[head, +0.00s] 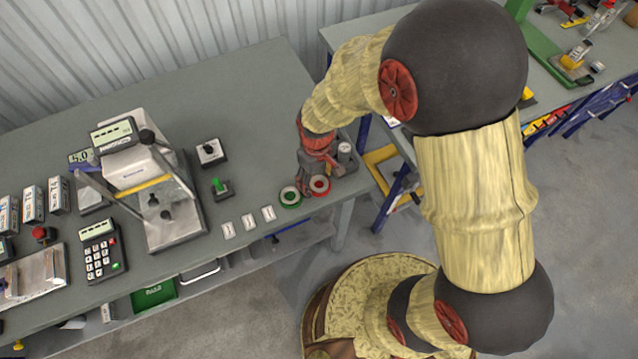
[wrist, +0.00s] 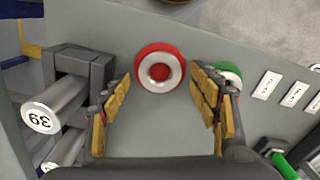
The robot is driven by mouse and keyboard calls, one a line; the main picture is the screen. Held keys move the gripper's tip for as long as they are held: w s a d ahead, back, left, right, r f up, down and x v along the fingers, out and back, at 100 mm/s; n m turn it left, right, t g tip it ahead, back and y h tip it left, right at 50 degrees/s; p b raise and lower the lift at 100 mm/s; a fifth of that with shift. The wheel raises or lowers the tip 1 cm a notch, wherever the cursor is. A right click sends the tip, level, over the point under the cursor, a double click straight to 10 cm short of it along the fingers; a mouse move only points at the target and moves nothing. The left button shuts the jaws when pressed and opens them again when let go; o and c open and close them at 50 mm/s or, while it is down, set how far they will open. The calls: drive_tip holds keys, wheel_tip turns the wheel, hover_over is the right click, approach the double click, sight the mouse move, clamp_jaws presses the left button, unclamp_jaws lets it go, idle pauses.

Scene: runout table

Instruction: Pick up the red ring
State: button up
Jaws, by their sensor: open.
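The red ring (head: 319,184) lies on the grey table near its front right corner. It has a white inner band, and in the wrist view the red ring (wrist: 138,62) sits just beyond and between my fingertips. My gripper (head: 312,172) is open above the table. In the wrist view my gripper (wrist: 160,88) has its yellow-padded fingers spread on either side, with nothing between the pads. The ring's near side is clear in the wrist view.
A green ring (head: 290,196) lies close beside the red one, partly behind my right finger in the wrist view (wrist: 230,72). A holder with metal cylinders (wrist: 78,75) stands close to my left finger. White labels (head: 248,221) line the front edge.

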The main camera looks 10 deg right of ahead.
drive_tip(key=shift+c, duration=0.7)
drive_tip(key=c, duration=1.1)
drive_tip(key=shift+r, duration=0.1)
drive_tip(key=shift+c, duration=0.5)
